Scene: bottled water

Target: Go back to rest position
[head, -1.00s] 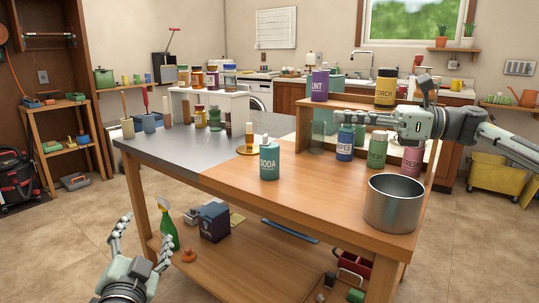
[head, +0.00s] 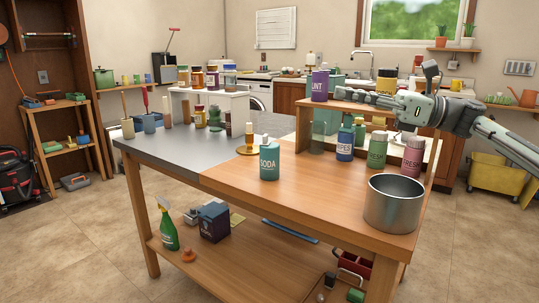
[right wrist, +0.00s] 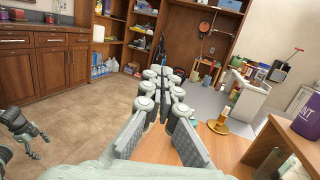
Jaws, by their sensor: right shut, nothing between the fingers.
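My right gripper (head: 345,97) is shut and empty. In the head view it is level above the right side of the table, near the raised wooden shelf and its bottles. In the right wrist view its fingers (right wrist: 160,72) lie together and point across the room with nothing between them. My left gripper is out of the head view. It shows small at the left edge of the right wrist view (right wrist: 24,134), over the floor, with its fingers apart.
A metal pot (head: 394,203) sits at the table's front right. The floor (head: 75,240) to the left is clear.

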